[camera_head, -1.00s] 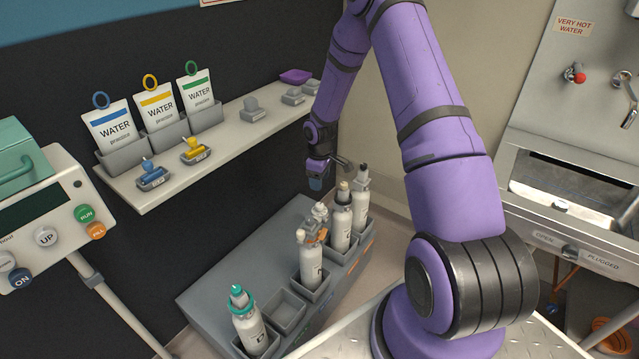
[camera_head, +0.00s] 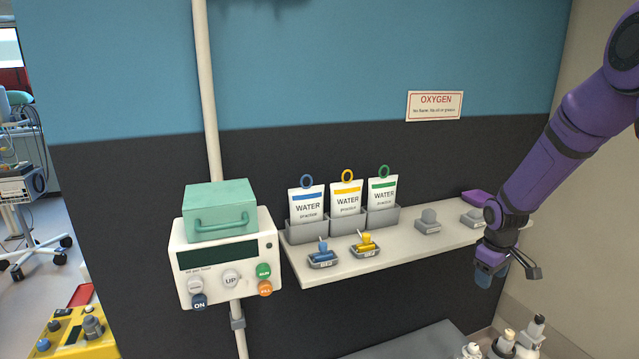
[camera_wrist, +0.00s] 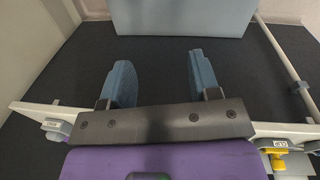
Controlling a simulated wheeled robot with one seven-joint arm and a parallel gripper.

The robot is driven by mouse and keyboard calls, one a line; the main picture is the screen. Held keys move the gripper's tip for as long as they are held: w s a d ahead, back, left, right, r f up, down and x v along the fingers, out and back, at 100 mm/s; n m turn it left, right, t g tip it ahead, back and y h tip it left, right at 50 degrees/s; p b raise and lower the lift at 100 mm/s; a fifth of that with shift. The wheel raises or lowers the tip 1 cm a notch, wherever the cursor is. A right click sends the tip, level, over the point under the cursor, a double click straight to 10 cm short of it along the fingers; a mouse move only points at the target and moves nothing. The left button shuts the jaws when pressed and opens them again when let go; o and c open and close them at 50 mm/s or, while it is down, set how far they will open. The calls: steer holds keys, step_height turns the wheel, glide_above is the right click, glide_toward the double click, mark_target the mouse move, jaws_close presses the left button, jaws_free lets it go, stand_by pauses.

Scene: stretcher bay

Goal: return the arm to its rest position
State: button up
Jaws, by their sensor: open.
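My purple arm (camera_head: 563,143) reaches in from the right edge of the head view. My gripper (camera_head: 491,274) hangs at its end, pointing down, in front of the right part of the wall shelf (camera_head: 400,243) and above the bottles. In the wrist view, my gripper (camera_wrist: 157,85) shows two blue fingers spread wide apart with nothing between them.
Bottles (camera_head: 503,343) stand below my gripper. A pump with buttons (camera_head: 228,262) is on a pole at left. An oxygen sign (camera_head: 434,105) hangs on the wall.

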steer(key=s+a+r+m+t, duration=0.15)
steer(key=s+a+r, duration=0.25)
steer(key=s+r, duration=0.5)
steer(key=s+a+r+m+t, duration=0.15)
steer(key=s+a+r, duration=0.3)
steer(key=r, duration=0.85)
steer(key=s+a+r+m, duration=0.1)
steer(key=s+a+r, duration=0.1)
steer(key=s, duration=0.7)
steer(key=s+a+r+m+t+y, duration=0.1)
steer(key=s+r, duration=0.3)
steer(key=s, duration=0.6)
steer(key=shift+s+a+r+m, duration=0.2)
steer(key=shift+a+m, duration=0.1)
steer(key=shift+a, duration=0.25)
